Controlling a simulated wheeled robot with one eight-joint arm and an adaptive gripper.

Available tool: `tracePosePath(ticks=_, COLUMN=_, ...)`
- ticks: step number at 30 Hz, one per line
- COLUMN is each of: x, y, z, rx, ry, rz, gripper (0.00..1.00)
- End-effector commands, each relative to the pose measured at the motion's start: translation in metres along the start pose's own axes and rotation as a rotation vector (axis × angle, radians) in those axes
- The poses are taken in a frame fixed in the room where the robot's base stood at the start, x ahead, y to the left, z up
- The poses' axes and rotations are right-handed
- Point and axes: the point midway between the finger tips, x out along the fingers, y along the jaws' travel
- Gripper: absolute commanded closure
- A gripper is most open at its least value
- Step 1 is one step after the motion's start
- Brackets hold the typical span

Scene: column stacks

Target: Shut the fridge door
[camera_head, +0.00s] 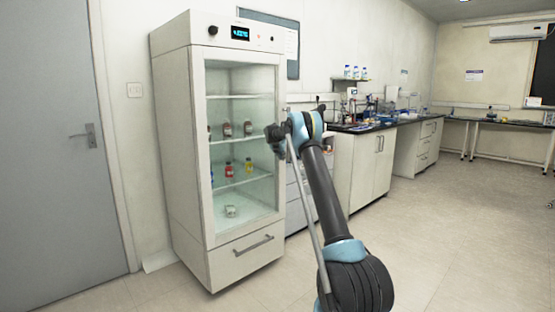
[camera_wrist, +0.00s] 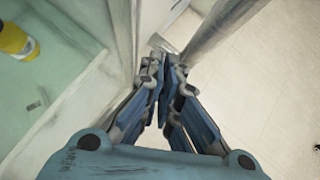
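The white fridge (camera_head: 180,130) stands left of centre in the head view, with bottles visible on its shelves. Its front glass door area (camera_head: 262,100) shows a pale frame; I cannot tell for certain how far the door stands from the body. My gripper (camera_head: 279,135) is at the fridge's right front edge, about mid-height, and hides part of that edge. In the wrist view my gripper (camera_wrist: 162,70) has its fingertips together, with nothing visible between them. A pale frame edge (camera_wrist: 122,35) runs beside the fingers, with greenish glass or interior to its left.
A grey rod (camera_head: 308,205) runs beside my arm; I cannot tell what it belongs to. A counter with drawers (camera_head: 365,160) and lab items stands right of the fridge. A grey room door (camera_head: 50,150) is at left. The floor (camera_head: 470,240) at right is clear.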

Motion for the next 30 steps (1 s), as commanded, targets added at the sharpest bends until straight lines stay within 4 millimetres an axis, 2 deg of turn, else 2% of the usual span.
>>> tracePosePath(ticks=1, x=-0.004, y=-0.005, z=-0.003, rx=-0.001, ry=0.002, rz=0.001, gripper=1.0)
tracePosePath(ticks=15, x=-0.06, y=-0.041, z=0.013, rx=-0.005, ry=0.004, rz=0.008, gripper=1.0)
tracePosePath(ticks=26, x=-0.082, y=-0.059, z=0.019, rx=0.005, ry=0.007, rz=0.008, gripper=1.0)
tracePosePath(ticks=30, x=-0.102, y=-0.071, z=0.015, rx=0.076, ry=0.022, rz=0.004, gripper=1.0)
